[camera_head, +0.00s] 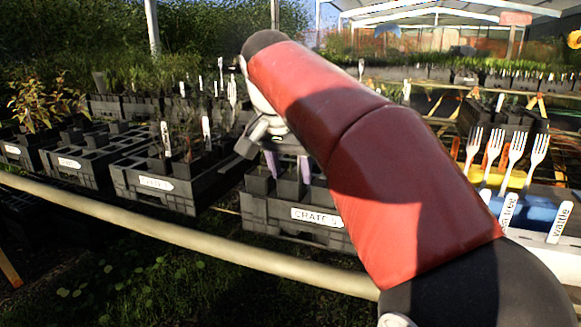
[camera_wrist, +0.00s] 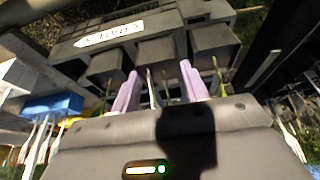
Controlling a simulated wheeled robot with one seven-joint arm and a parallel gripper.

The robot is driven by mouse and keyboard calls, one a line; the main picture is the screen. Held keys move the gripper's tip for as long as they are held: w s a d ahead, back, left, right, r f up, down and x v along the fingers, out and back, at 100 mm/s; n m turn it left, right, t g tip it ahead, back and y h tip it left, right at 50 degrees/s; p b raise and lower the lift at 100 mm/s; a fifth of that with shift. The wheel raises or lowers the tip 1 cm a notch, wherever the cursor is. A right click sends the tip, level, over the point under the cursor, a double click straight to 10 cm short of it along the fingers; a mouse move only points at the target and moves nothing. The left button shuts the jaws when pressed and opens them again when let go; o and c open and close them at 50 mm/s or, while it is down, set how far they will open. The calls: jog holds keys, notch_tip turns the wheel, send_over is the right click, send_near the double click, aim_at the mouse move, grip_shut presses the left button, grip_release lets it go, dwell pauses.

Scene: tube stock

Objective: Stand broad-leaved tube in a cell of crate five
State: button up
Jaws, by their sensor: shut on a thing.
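Crate five is a black crate with a white label in the head view (camera_head: 318,232). Its label also shows upside down in the wrist view (camera_wrist: 108,33). Dark square tubes stand in it. My gripper (camera_head: 287,163), with two lilac fingers, points down over the crate's back part and also shows in the wrist view (camera_wrist: 158,85). It is shut on a dark square tube (camera_head: 291,188), low among the others. My fingers and palm hide much of this tube. I cannot make out broad leaves on it, nor whether it rests on a cell floor.
Another labelled crate (camera_head: 150,186) stands to the left with tubes and white tags. A pale rail (camera_head: 190,232) runs along the front. Forks (camera_head: 515,148) stand upright at the right beside a blue bin (camera_head: 541,213). My red arm hides the crate's right part.

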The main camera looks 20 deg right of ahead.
jog(key=shift+f, duration=0.15)
jog(key=o, duration=1.5)
jog(key=shift+c, duration=0.2)
jog(key=p+v, duration=0.2)
jog(key=v, duration=0.6)
jog(key=s+d+f+n+t+y, duration=0.1)
jog(key=s+f+n, duration=0.2)
jog(key=s+f, duration=0.6)
jog(key=s+d+f+n+t+y, duration=0.1)
jog(key=s+f+n, duration=0.3)
jog(key=s+f, duration=0.6)
notch_tip(320, 180, down, 7)
jog(key=shift+d+f+y, duration=0.1)
jog(key=shift+d+y, duration=0.1)
jog(key=shift+y, duration=0.1)
